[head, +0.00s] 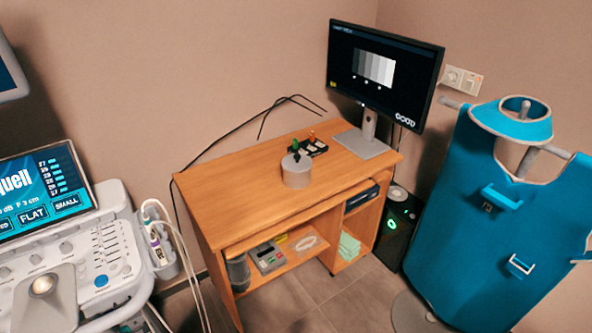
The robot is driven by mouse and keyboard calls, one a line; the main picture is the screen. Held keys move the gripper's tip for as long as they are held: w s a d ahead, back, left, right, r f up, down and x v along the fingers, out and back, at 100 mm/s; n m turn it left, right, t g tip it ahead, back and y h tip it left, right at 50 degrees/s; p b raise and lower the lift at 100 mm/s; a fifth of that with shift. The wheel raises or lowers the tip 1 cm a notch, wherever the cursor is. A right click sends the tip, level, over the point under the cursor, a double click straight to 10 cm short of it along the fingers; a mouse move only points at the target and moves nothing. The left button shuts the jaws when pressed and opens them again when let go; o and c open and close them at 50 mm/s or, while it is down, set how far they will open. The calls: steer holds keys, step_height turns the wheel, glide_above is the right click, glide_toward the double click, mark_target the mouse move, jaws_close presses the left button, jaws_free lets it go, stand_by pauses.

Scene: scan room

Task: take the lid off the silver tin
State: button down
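The silver tin (296,178) is a short, round grey container standing upright on the wooden desk (235,195). Its top looks covered by a grey lid (295,162). A small dark upright piece shows at the top of the lid, and I cannot tell whether it is a knob or belongs to what stands behind. My gripper is not in view.
Right behind the tin is a small black holder (318,147) with green and orange pieces. A monitor (385,75) stands at the desk's right. An ultrasound console (85,260) is at left, a blue apron (490,210) at right. The desk's left part is clear.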

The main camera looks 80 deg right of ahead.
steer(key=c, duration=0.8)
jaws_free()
